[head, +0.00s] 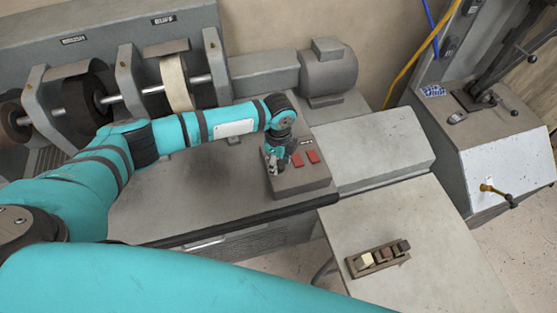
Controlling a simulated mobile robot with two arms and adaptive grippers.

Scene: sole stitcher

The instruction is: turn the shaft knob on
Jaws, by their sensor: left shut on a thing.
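My left gripper (273,168) points down at the left part of a grey control box (300,188) on the bench of the finishing machine. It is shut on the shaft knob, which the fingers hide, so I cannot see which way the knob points. Two red switches (305,158) sit on the box just right of the gripper, with a small label behind them. My right gripper is out of view.
Wheels on a shaft (110,98) and a motor (329,74) stand behind my left arm. At the right are a grey table (430,235) with a small wooden holder of blocks (378,259), and another machine (500,140) with a lever. A teal link of mine crosses the bottom.

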